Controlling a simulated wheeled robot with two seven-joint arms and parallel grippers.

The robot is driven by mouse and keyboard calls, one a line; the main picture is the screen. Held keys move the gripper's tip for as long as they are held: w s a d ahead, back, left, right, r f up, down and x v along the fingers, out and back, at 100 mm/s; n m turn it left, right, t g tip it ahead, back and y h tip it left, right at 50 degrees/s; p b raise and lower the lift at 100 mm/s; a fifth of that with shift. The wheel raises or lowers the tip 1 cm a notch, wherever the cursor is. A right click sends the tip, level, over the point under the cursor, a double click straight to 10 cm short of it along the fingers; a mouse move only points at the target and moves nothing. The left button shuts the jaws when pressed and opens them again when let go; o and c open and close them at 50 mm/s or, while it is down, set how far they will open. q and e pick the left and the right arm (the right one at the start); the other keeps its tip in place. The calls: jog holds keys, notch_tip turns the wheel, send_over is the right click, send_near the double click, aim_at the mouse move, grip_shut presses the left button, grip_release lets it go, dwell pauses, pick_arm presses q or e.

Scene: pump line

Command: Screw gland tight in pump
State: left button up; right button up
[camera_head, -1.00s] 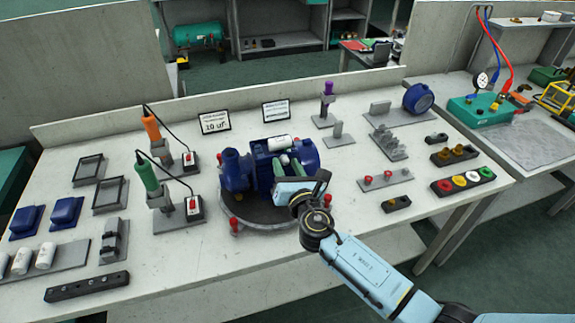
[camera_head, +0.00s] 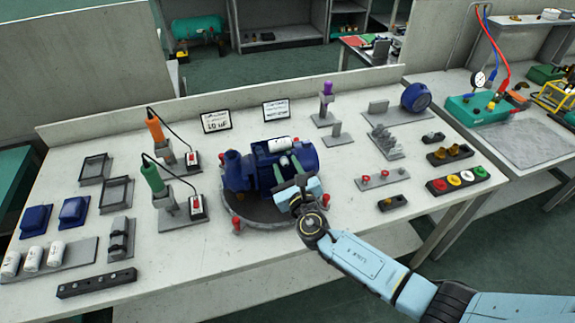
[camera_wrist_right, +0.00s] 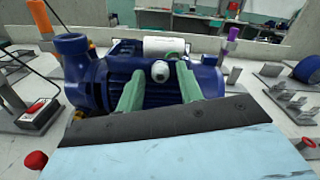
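The blue pump (camera_head: 238,172) stands on a round dark turntable (camera_head: 262,212) on the bench; it also fills the middle of the right wrist view (camera_wrist_right: 88,82). A small pale round part, which looks like the gland (camera_wrist_right: 160,72), sits on the pump's near side below a white cylinder (camera_wrist_right: 163,46). My right gripper (camera_head: 290,162) reaches the pump from the front right. In the wrist view its two green fingers (camera_wrist_right: 160,80) stand apart on either side of the gland, with a visible gap at each side. Whether the gland is fully seated cannot be told. My left gripper is out of view.
Red knobs (camera_head: 237,222) stand around the turntable rim. Green (camera_head: 153,176) and orange (camera_head: 155,128) corded tools stand in holders to the left. A rack with red parts (camera_head: 382,179) is to the right. The bench front left of my arm is clear.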

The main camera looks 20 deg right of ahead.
jog(key=shift+r+n+p, duration=0.15)
jog(key=shift+n+p, duration=0.65)
jog(key=shift+n, duration=0.2)
jog(key=shift+n+p, duration=0.3)
jog(key=shift+n, duration=0.4)
jog(key=shift+f, duration=0.2)
